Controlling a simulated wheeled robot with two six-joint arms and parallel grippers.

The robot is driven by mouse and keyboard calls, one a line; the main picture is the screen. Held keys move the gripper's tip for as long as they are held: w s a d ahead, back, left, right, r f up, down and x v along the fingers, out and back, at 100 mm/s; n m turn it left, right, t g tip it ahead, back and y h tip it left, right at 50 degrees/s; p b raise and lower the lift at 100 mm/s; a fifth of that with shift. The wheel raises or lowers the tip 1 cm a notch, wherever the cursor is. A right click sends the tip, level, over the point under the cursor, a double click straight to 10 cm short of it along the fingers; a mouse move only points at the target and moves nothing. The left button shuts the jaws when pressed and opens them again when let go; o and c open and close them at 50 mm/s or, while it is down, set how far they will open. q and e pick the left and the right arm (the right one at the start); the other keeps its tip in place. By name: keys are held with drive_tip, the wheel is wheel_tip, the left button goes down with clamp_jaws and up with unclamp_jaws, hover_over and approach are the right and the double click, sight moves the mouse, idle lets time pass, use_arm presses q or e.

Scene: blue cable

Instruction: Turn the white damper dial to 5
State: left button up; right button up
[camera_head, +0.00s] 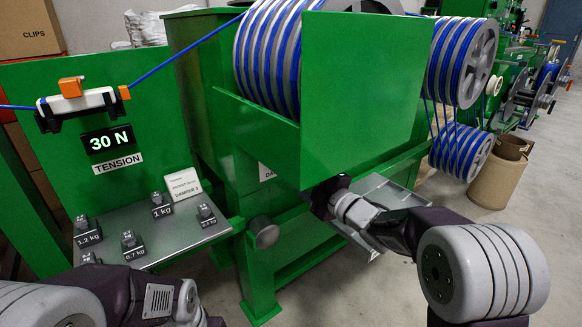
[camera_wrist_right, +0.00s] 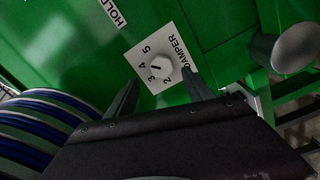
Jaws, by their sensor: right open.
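The white damper dial (camera_wrist_right: 160,65) sits on a white square plate (camera_wrist_right: 146,48) with the numbers 2, 3, 4 and 5 and the word DAMPER, in the right wrist view. Its dark mark seems to point toward 3. My right gripper (camera_wrist_right: 160,77) is open, its two fingers on either side of the dial in the picture; I cannot tell whether they touch it. In the head view the right gripper (camera_head: 323,193) is at the green machine's front, below the big panel, and the dial is not visible there. My left arm shows at the lower left, but its gripper is out of view.
Spools of blue cable (camera_head: 268,58) stand above, behind a green panel (camera_head: 362,90). A round grey knob (camera_head: 266,232) sticks out left of my right gripper. A shelf (camera_head: 165,232) holds several weights and a card (camera_head: 184,184).

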drive_tip(key=s+r+p, duration=0.3)
drive_tip(key=r+p, duration=0.1)
drive_tip(key=r, duration=0.1)
drive_tip(key=s+d+f+m+g+h+p, duration=0.2)
drive_tip(key=s+d+f+m+g+h, duration=0.1)
drive_tip(key=s+d+f+m+h, duration=0.35)
drive_tip(key=s+d+f+m+g+h+p, duration=0.35)
drive_tip(key=d+f+m, duration=0.25)
drive_tip(key=f+m, duration=0.25)
drive_tip(key=s+d+f+m+g, duration=0.1)
drive_tip(key=s+f+m+g, duration=0.2)
drive_tip(key=s+f, duration=0.35)
drive_tip(key=s+f+m+g, duration=0.3)
drive_tip(key=s+g, duration=0.1)
drive_tip(key=s, duration=0.5)
use_arm(q)
wheel_tip(320, 180, up, 46)
drive_tip(key=p, duration=3.7)
drive_tip(key=shift+f, duration=0.25)
use_arm(e)
wheel_tip(320, 180, up, 38)
drive_tip(key=shift+s+m+h, duration=0.3)
drive_tip(key=shift+s, duration=0.15)
